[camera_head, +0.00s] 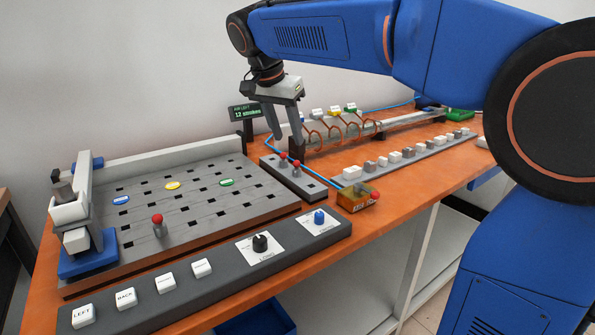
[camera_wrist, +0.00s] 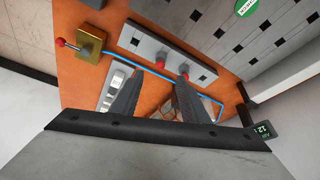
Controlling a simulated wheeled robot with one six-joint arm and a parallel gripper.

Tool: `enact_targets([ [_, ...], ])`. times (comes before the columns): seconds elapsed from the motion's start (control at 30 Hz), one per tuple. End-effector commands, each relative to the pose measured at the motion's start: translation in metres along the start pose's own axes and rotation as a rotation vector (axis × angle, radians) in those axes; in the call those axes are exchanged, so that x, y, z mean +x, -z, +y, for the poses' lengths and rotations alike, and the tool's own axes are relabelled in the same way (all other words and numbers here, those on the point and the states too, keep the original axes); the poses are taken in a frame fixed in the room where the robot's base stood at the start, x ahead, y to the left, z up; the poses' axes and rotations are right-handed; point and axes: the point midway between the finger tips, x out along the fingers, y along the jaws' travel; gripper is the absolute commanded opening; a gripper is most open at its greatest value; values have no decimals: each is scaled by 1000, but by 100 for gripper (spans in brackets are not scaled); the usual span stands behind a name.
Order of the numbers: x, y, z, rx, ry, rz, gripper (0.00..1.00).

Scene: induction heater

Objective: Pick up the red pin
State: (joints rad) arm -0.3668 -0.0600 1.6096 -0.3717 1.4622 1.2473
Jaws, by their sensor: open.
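Two red-topped pins, one (camera_head: 283,157) and another (camera_head: 297,165), stand close together in a dark grey pin rack (camera_head: 312,187). A third red-topped pin (camera_head: 158,222) stands alone on the slotted board (camera_head: 190,228) at the left. My gripper (camera_head: 288,140) hangs fingers-down just above the rack, open and empty. In the wrist view the gripper (camera_wrist: 161,74) points at the rack (camera_wrist: 147,42). One red pin top (camera_wrist: 162,56) shows between the fingers there; the other (camera_wrist: 184,67) is partly hidden by the right finger. I cannot tell the exact height gap.
An amber box (camera_head: 355,198) with a red knob sits right of the rack. Copper coils (camera_head: 335,128) and a small display (camera_head: 245,113) stand behind. A blue cable runs along the rack. A button panel (camera_head: 215,280) lies in front.

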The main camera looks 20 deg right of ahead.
Motion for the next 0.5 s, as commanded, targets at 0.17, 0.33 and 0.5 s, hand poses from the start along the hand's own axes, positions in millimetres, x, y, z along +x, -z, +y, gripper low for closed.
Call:
enact_targets([
  [0.17, 32, 0, 1, 0, -2, -1, 41],
  [0.33, 52, 0, 1, 0, -1, -1, 41],
  [0.5, 60, -1, 0, -1, 0, 0, 41],
])
